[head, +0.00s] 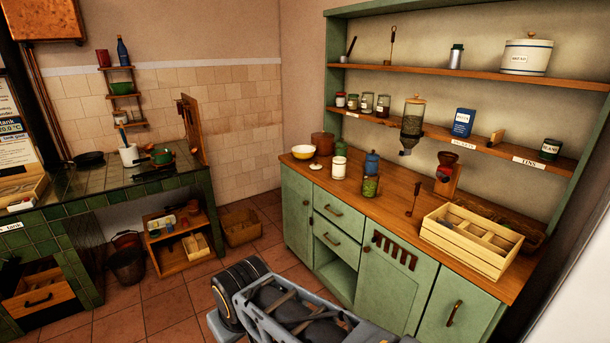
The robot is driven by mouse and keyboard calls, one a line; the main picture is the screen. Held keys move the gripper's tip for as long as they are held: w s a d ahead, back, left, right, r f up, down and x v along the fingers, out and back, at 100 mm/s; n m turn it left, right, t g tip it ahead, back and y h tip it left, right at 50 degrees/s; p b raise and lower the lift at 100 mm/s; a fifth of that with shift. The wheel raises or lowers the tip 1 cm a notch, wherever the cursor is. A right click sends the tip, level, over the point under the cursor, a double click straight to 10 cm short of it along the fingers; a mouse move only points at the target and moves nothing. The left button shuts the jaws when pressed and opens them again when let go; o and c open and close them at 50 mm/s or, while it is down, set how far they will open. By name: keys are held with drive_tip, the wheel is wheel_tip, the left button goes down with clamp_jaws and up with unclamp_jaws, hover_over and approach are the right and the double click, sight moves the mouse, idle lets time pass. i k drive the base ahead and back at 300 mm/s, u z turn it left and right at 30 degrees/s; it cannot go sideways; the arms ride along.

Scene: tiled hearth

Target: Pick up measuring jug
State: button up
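I cannot make out a measuring jug for certain in the head view. A glass dispenser (413,118) hangs at the lower shelf. My gripper is not in view.
A wooden divided crate (470,240) and a coffee grinder (446,175) occupy the worktop's right part. A green-tiled hearth (100,188) stands left. A bucket (127,266) and low wooden shelf (180,240) stand beside it. Tiled floor (170,305) is open in the middle.

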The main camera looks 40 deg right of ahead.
sight(371, 180)
drive_tip(key=z, duration=0.3)
drive_tip(key=i, duration=1.8)
drive_tip(key=z, duration=1.7)
drive_tip(key=i, duration=1.4)
drive_tip(key=z, duration=1)
